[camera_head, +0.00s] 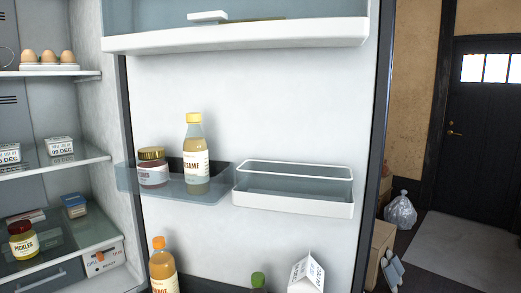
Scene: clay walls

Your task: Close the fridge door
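The fridge door (265,105) stands open and fills the middle of the head view, its white inner side facing me. Its upper shelf (240,36) holds small flat items. A middle bin (216,190) holds a jar (152,168) and a sesame bottle (195,158). An empty white-rimmed bin (294,188) hangs beside it. An orange-capped bottle (163,268), a green cap (258,280) and a white carton (306,273) show at the bottom. The fridge interior (45,105) is open at the left. Neither of my grippers is in view.
Inside the fridge are eggs (48,58), small boxes (60,146) and a pickles jar (22,240). Right of the door are a cardboard box (378,250), a plastic bag (400,211), a floor mat (465,248) and a dark house door (483,130).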

